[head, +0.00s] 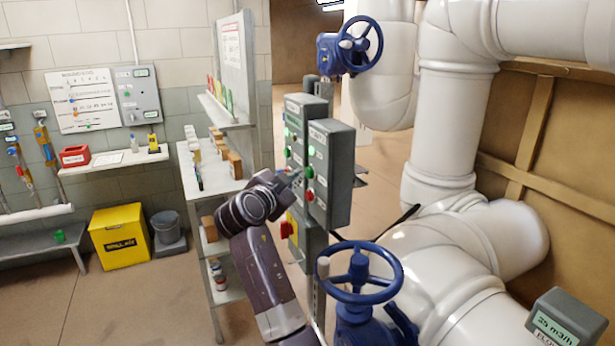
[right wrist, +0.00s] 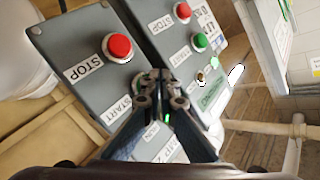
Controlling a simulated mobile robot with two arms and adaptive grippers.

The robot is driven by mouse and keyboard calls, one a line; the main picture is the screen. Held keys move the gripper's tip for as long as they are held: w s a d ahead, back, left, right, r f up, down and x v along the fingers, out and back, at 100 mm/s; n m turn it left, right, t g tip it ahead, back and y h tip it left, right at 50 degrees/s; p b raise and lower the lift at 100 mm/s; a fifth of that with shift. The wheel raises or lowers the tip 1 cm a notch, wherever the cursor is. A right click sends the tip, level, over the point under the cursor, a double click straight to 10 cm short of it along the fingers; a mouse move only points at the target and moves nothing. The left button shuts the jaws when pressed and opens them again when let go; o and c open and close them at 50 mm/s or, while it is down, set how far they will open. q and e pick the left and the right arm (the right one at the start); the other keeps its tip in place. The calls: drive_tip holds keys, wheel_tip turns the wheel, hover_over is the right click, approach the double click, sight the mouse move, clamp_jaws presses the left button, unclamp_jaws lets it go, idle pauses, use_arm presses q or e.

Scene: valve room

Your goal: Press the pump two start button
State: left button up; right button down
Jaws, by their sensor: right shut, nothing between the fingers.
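Two grey control boxes stand side by side on a post: a nearer one (head: 338,150) on the right and another (head: 304,103) just left of it. The nearer box has a green button (head: 309,172) above a red button (head: 310,195). My right gripper (head: 291,176) is shut and empty, close in front of the boxes. In the right wrist view its fingertips (right wrist: 156,78) lie over the start button area of one box (right wrist: 72,38), beside its red stop button (right wrist: 117,46). The fingers partly hide that start button; contact cannot be told. My left gripper is not in view.
A blue valve wheel (head: 359,272) stands low in front of the boxes, another (head: 360,44) above. Large white pipes (head: 440,120) fill the right. A white shelf unit (head: 210,180) is left of my arm. A yellow bin (head: 119,237) stands on open floor.

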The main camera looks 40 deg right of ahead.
drive_tip(key=shift+a, duration=0.2)
drive_tip(key=a+b, duration=0.1)
drive_tip(key=a, duration=0.1)
drive_tip(key=w+a+b, duration=0.1)
drive_tip(key=a, duration=0.2)
drive_tip(key=shift+w, duration=0.1)
idle(0.4)
drive_tip(key=shift+d+f, duration=0.1)
idle(0.5)
